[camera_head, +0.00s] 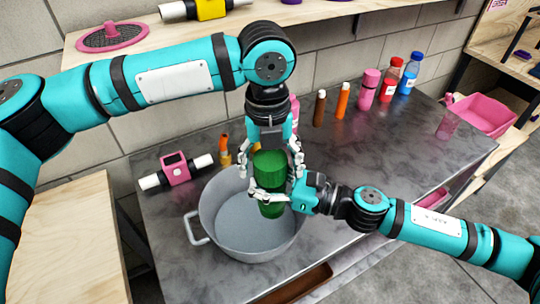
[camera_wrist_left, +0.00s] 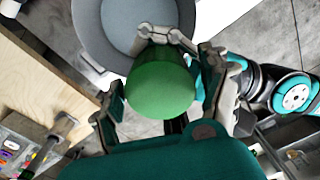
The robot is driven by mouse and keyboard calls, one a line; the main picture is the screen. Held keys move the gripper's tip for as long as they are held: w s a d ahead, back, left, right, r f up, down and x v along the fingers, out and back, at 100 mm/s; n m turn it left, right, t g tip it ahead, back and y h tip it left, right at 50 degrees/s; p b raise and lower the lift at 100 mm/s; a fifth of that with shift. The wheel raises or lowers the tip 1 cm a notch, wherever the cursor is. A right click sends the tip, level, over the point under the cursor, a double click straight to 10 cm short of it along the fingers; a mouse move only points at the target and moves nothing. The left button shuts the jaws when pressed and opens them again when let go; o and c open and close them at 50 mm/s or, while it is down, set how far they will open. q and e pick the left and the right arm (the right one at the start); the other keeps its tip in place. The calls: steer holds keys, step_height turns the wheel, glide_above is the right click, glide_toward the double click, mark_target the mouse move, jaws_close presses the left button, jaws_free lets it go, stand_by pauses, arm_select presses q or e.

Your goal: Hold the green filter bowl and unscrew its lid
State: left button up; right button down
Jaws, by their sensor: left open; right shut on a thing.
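The green filter bowl (camera_head: 271,211) is upright over the grey pot, with its lighter green lid (camera_head: 269,160) on top. My right gripper (camera_head: 268,194) comes from the right and is shut on the bowl around its middle. My left gripper (camera_head: 269,168) points down from above, open, with its fingers on either side of the lid. In the left wrist view the lid (camera_wrist_left: 160,82) shows as a round green top between the spread fingers of the left gripper (camera_wrist_left: 160,105). Whether those fingers touch the lid is unclear. The thread between lid and bowl is hidden.
The grey pot (camera_head: 199,211) stands at the front of the dark table, below the bowl. A pink gauge block (camera_head: 177,170) lies to its left. Several bottles, including a red one (camera_head: 389,82) and a blue one (camera_head: 410,75), stand at the back.

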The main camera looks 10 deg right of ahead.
arm_select(q)
steer(key=c, duration=1.2)
steer(key=n, duration=0.2)
steer(key=shift+n, duration=0.3)
steer(key=n, duration=0.4)
steer(key=shift+w+a+n, duration=0.15)
steer(key=shift+n, duration=0.15)
steer(key=n, duration=0.5)
steer(key=shift+n, duration=0.4)
steer(key=shift+c, duration=0.2)
